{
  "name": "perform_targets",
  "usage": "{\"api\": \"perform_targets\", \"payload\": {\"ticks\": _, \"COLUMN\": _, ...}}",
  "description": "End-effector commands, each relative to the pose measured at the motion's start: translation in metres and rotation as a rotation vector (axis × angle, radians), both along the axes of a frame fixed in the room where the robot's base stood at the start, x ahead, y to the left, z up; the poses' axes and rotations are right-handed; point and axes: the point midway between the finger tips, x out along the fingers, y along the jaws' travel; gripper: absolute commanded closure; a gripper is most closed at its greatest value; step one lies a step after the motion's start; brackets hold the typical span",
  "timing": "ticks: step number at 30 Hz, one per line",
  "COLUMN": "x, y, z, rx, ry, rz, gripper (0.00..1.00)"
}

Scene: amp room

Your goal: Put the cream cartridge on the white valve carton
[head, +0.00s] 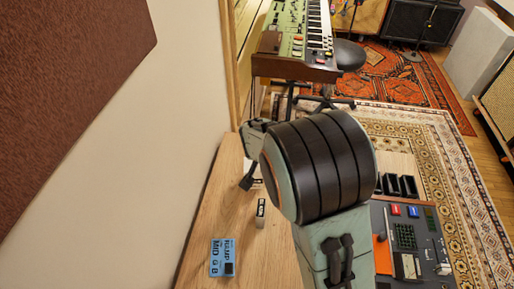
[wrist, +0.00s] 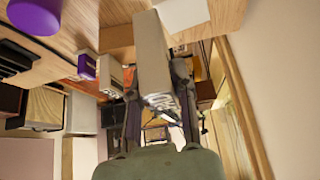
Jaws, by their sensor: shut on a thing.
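My gripper (wrist: 158,105) is shut on the cream cartridge (wrist: 152,55), a long beige-grey block with dark lettering at its near end. In the head view my gripper (head: 250,182) is over the wooden top, and my arm hides most of it and the cartridge. In the wrist view a plain white block (wrist: 184,14) lies beside the far end of the cartridge, apparently on the wood. It may be the white valve carton, but I cannot tell for sure. I cannot tell whether the cartridge touches anything below.
A console with knobs (head: 410,240) is at the right. Purple objects (wrist: 34,16) show in the wrist view. A wall bounds the left.

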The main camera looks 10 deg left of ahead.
Motion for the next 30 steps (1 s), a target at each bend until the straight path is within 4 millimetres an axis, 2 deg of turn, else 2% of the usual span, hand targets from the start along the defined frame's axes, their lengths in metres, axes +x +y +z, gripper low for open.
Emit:
{"api": "perform_targets", "payload": {"ticks": 2, "x": -0.021, "y": -0.01, "z": -0.001, "rx": 0.0, "ry": 0.001, "rz": -0.013, "gripper": 1.0}}
{"api": "perform_targets", "payload": {"ticks": 6, "x": -0.062, "y": -0.021, "z": 0.028, "rx": 0.006, "ry": -0.007, "rz": -0.021, "gripper": 1.0}}
{"api": "perform_targets", "payload": {"ticks": 9, "x": -0.086, "y": -0.024, "z": 0.051, "rx": 0.007, "ry": -0.008, "rz": -0.012, "gripper": 1.0}}
{"api": "perform_targets", "payload": {"ticks": 12, "x": -0.102, "y": -0.024, "z": 0.072, "rx": 0.007, "ry": -0.007, "rz": 0.004, "gripper": 1.0}}
{"api": "perform_targets", "payload": {"ticks": 15, "x": -0.108, "y": -0.021, "z": 0.091, "rx": 0.007, "ry": -0.007, "rz": 0.021, "gripper": 1.0}}
{"api": "perform_targets", "payload": {"ticks": 18, "x": -0.102, "y": -0.015, "z": 0.098, "rx": 0.003, "ry": -0.001, "rz": 0.029, "gripper": 1.0}}
{"api": "perform_targets", "payload": {"ticks": 20, "x": -0.093, "y": -0.011, "z": 0.094, "rx": 0.002, "ry": 0.002, "rz": 0.031, "gripper": 1.0}}
{"api": "perform_targets", "payload": {"ticks": 28, "x": -0.024, "y": 0.017, "z": 0.059, "rx": -0.001, "ry": 0.001, "rz": 0.031, "gripper": 1.0}}
{"api": "perform_targets", "payload": {"ticks": 30, "x": -0.012, "y": 0.022, "z": 0.043, "rx": -0.001, "ry": 0.004, "rz": 0.031, "gripper": 1.0}}
